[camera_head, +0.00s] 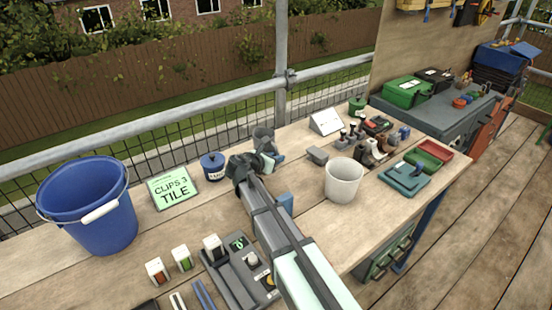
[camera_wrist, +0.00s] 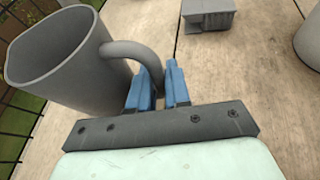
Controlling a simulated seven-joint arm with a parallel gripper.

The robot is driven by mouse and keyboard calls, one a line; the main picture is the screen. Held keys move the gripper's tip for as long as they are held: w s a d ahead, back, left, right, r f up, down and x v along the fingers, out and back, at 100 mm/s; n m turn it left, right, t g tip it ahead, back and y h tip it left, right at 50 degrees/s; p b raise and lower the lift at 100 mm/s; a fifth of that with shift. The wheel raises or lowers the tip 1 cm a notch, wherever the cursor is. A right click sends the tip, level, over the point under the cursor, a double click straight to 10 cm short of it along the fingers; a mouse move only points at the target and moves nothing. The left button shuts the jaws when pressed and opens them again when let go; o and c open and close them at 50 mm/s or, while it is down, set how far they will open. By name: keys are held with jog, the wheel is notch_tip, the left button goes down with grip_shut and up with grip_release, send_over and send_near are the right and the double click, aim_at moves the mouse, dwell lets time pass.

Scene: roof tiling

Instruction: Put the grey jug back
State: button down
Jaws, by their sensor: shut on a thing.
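The grey jug (camera_head: 263,137) is near the back edge of the wooden table, beyond the end of my arm. In the wrist view, the jug (camera_wrist: 65,60) fills the upper left, its open mouth facing left and its curved handle towards my gripper. My gripper (camera_wrist: 158,75) has its blue fingers shut on the handle. In the head view my gripper (camera_head: 270,160) is just below the jug, partly hidden by my wrist. I cannot tell whether the jug's base touches the table.
A blue tin (camera_head: 213,166) and a green sign reading "CLIPS 3 TILE" (camera_head: 173,188) stand left of the jug. A pale cup (camera_head: 343,180) and a small grey block (camera_head: 317,155) are to its right. A blue bucket (camera_head: 90,205) stands far left. Railing runs behind.

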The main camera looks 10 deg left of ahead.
jog(key=shift+f, duration=0.1)
jog(key=c, duration=1.1)
grip_release()
jog(key=shift+s, duration=0.1)
jog(key=v, duration=1.2)
